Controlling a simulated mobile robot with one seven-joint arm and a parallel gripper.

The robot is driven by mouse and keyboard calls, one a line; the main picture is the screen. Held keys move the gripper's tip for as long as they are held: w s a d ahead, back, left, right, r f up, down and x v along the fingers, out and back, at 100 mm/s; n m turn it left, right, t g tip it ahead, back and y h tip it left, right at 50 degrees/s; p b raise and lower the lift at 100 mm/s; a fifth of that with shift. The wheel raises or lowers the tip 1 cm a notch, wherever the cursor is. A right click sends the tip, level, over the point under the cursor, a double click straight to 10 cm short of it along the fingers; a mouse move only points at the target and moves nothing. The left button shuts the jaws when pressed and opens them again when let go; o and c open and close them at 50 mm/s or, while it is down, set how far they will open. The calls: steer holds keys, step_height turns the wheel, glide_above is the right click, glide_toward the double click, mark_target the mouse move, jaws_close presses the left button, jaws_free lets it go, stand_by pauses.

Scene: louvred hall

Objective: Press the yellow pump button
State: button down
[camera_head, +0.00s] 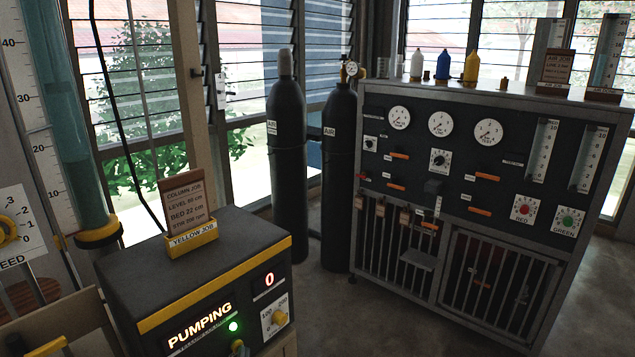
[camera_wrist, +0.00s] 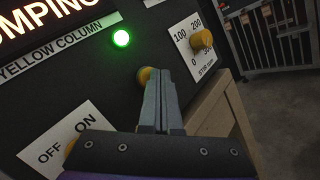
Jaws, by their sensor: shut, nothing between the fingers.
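The yellow pump box (camera_head: 190,290) stands at lower left in the head view. Its "PUMPING" sign (camera_head: 199,325) is lit and its green lamp (camera_head: 233,327) glows; the lamp also shows in the wrist view (camera_wrist: 121,38). A round yellow button (camera_wrist: 144,75) sits on the dark panel below the lamp in the wrist view, partly hidden by my fingertips. My gripper (camera_wrist: 157,82) is shut and empty, its tips right at the button. Whether they touch it I cannot tell. In the head view a yellow part (camera_head: 237,345) shows at the bottom edge.
A yellow dial (camera_wrist: 202,39) is right of the lamp, and an OFF/ON plate (camera_wrist: 67,147) is lower left. A job card (camera_head: 186,215) stands on the box. Gas cylinders (camera_head: 286,150) and a gauge cabinet (camera_head: 460,190) stand behind, with bare floor between.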

steer(key=shift+s+d, duration=0.1)
steer(key=shift+s+d+p, duration=0.6)
steer(key=shift+s+d, duration=0.35)
steer(key=shift+d, duration=0.2)
steer(key=shift+s+d+p, duration=0.6)
steer(key=shift+s+d, duration=0.35)
steer(key=shift+d, duration=0.15)
